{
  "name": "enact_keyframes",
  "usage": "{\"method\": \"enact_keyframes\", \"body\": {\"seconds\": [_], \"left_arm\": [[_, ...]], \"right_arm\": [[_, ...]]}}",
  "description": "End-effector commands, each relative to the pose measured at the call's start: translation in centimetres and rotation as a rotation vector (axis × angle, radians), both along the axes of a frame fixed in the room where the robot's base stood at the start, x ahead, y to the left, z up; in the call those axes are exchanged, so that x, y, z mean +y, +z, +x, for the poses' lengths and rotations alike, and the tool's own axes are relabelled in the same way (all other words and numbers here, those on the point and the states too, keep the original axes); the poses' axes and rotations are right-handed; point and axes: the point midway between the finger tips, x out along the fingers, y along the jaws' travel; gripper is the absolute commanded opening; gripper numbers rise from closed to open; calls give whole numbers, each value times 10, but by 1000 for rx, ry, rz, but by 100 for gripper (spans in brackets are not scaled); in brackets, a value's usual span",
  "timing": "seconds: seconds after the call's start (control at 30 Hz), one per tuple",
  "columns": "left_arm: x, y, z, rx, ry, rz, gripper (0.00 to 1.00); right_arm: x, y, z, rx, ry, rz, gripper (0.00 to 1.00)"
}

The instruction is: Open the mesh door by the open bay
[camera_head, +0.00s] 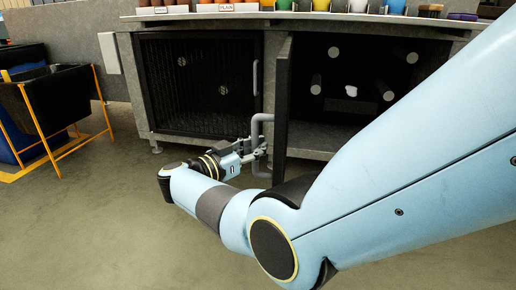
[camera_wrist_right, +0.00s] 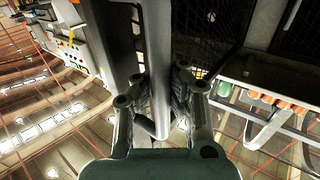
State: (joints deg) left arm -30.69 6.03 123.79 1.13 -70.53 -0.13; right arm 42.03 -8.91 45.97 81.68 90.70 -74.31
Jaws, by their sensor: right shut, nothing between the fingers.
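The mesh door by the open bay (camera_head: 283,100) stands swung out from the cabinet, seen nearly edge-on. Its grey bar handle (camera_head: 257,128) is on the left side of the door. My right gripper (camera_head: 258,150) is at the lower part of this handle, shut with nothing held. In the right wrist view the handle (camera_wrist_right: 158,60) runs down close in front of my right gripper (camera_wrist_right: 157,95); contact is unclear. The open bay (camera_head: 350,85) shows dark inside, with several round pegs and a small white item. My left gripper is not in view.
A closed mesh door (camera_head: 190,85) with its own handle (camera_head: 255,77) is left of the bay. Pots and cups line the cabinet top (camera_head: 300,16). A dark bin on a yellow frame (camera_head: 55,100) stands at left. The floor (camera_head: 110,215) in front is clear.

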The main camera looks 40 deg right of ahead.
Motion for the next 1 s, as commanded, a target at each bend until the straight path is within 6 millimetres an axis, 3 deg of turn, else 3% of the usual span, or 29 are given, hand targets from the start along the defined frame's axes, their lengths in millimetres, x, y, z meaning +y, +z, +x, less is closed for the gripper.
{"method": "enact_keyframes", "body": {"seconds": [0.03, 0.17, 0.47, 0.77, 1.0], "left_arm": [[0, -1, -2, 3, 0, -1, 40], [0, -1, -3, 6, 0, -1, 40], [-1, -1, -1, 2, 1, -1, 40], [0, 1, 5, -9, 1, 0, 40], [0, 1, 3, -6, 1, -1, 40]], "right_arm": [[8, -9, -7, 17, -7, 14, 0], [8, -9, -7, 17, -7, 14, 0], [7, -7, -5, 11, -4, 11, 39], [8, -4, -3, 6, -3, 8, 40], [44, -5, -7, 8, -1, 10, 40]]}}
